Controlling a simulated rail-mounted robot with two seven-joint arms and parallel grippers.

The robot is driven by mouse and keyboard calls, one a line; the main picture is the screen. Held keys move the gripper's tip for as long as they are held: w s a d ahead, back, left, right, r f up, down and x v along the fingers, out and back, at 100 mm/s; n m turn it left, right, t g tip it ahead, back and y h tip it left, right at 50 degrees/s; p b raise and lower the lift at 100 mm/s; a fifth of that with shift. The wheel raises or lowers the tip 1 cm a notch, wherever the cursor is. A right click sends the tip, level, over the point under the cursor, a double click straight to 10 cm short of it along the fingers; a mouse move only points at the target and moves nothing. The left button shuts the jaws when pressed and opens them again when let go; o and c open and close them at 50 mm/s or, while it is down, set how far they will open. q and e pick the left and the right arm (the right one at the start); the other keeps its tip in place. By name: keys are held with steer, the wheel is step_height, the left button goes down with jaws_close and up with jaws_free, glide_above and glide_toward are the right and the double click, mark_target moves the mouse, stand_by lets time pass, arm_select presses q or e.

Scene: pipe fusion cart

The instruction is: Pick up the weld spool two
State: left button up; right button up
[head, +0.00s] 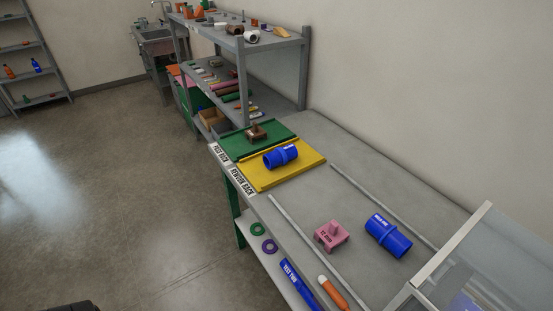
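Two blue spools with raised middle bands lie on the bench. One spool (281,157) lies on its side on the yellow rework mat; its marking is too small to read. The other spool (388,236) lies on the grey bench top at the right, between two rails. It carries white lettering that I cannot read surely, so I cannot tell which is weld spool two. Neither of my grippers shows. A dark shape at the bottom left edge is too cut off to identify.
A pink block (331,236) sits left of the right spool. A brown fixture (257,133) stands on the green mat (236,144). A clear-panelled guard (490,255) stands at right. A lower shelf holds a blue tube (297,284), an orange tube (333,292) and rings. The floor is clear.

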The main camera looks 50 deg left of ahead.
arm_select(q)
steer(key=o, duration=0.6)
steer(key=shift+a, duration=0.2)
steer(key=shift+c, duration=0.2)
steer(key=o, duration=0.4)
